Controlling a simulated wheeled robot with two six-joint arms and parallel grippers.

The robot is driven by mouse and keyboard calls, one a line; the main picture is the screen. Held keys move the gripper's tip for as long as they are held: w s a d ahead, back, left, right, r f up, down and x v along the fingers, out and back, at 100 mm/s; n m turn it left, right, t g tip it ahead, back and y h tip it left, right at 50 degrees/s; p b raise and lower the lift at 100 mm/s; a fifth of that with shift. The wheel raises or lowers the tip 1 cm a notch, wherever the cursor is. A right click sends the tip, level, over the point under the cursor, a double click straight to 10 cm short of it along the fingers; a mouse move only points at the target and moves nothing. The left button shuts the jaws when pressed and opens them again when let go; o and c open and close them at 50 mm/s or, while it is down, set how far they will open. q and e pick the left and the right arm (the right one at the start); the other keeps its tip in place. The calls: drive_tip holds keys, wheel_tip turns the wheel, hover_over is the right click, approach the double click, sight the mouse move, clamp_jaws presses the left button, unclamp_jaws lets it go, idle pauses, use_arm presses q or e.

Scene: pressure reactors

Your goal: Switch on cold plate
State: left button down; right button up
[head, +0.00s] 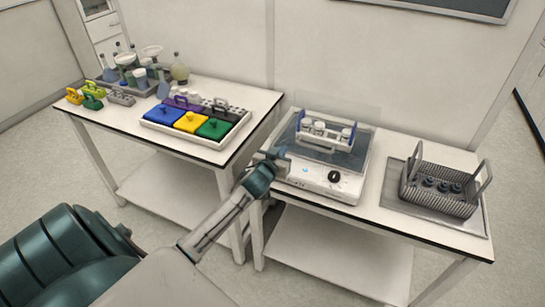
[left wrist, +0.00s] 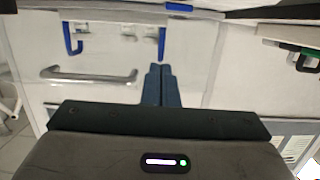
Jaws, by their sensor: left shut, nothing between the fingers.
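The cold plate (head: 350,187) is a white box-shaped device on the right-hand table. Its front face has a black round knob (head: 334,176) and a small blue light (head: 307,172) to the left of it. A rack with blue ends holding several capped vials (head: 325,131) stands on its top. My left gripper (head: 279,153) is at the left front corner of the device, to the left of the blue light. Its fingers are shut and empty, and they also show in the left wrist view (left wrist: 161,85). I cannot tell whether the fingertips touch the device. My right gripper is not in view.
A grey tray with a metal basket (head: 437,190) of dark-capped vials stands at the right. The left table holds a white tray (head: 218,144) of coloured lidded blocks and, farther back, glassware. A gap separates the two tables. A clear panel stands behind the vial rack.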

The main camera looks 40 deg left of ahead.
use_arm(q)
drive_tip(key=r+b+v, duration=0.1)
drive_tip(key=v, duration=0.6)
drive_tip(key=shift+b, duration=0.3)
drive_tip(key=shift+r, duration=0.15)
